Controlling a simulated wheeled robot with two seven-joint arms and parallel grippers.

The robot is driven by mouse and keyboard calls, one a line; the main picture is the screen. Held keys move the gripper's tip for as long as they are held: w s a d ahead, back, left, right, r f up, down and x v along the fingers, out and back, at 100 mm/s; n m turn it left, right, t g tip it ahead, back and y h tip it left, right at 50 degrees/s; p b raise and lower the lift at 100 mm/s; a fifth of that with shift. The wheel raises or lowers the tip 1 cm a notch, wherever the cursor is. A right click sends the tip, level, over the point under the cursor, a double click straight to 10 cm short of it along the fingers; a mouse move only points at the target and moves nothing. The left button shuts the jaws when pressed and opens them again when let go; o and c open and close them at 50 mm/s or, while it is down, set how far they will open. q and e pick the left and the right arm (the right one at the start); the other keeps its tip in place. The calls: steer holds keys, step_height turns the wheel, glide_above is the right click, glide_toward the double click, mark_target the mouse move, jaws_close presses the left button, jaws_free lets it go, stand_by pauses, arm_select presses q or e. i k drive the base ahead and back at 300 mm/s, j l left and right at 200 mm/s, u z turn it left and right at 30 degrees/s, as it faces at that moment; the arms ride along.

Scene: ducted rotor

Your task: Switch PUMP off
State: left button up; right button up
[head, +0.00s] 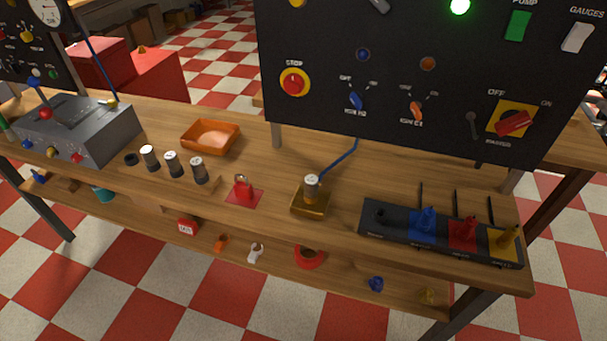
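The PUMP switch (518,25) is a green rocker below the partly cut-off PUMP label, near the top right of the black panel (440,75) in the head view. Which side of the rocker is pressed in is too small to tell. A green lamp (460,6) glows to its left at the top edge. A white rocker (578,37) sits to its right under the GAUGES label. Neither of my grippers shows in this view.
A yellow plate with a red rotary handle (514,122) is below the PUMP rocker. A red STOP button (293,84) and toggles are to the left. The wooden bench (330,160) carries an orange tray (210,136), a grey box (80,130) and a lever strip (440,232).

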mark_target(518, 21)
steer(key=i+j+u, duration=0.1)
steer(key=u, duration=0.25)
steer(key=i+u, duration=0.5)
steer(key=u, duration=0.15)
